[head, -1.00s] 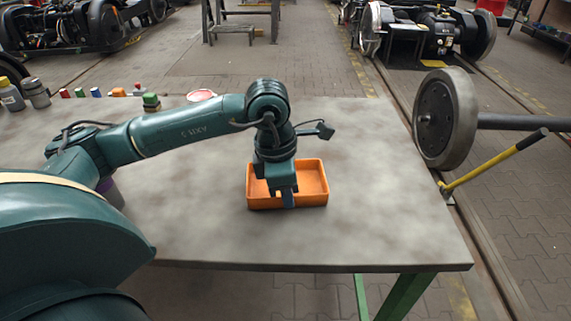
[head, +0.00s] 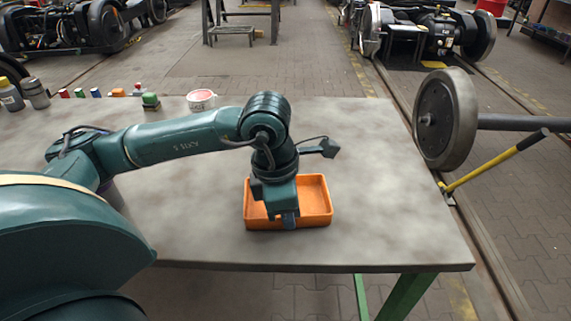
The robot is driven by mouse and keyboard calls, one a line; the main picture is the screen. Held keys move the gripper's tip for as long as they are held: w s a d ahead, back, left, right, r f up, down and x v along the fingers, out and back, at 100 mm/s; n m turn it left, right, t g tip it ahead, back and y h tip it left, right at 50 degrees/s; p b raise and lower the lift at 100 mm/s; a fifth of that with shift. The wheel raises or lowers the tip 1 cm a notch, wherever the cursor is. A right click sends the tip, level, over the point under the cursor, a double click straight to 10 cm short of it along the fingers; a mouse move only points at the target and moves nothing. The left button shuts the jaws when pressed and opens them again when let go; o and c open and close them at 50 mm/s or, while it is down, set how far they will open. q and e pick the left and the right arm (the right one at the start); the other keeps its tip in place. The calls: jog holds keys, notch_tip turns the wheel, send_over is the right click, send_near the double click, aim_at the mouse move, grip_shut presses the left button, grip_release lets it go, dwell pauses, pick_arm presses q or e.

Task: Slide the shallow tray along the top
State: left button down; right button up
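The shallow orange tray (head: 318,198) rests on the grey tabletop (head: 210,232), right of its middle and towards the front edge. The visible inside of the tray looks empty. My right gripper is not in view.
A white tub (head: 201,100), a green block (head: 150,102) and several small coloured items stand along the back edge. Grey bottles (head: 36,93) stand at the far left. The tabletop around the tray is clear. A wheelset (head: 446,118) stands beyond the right edge.

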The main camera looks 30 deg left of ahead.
pick_arm(q)
jog(key=shift+s+d, duration=0.5)
jog(key=shift+s, duration=0.25)
jog(key=shift+s+d, duration=0.5)
jog(key=shift+s, duration=0.25)
jog(key=c, duration=1.6)
grip_release()
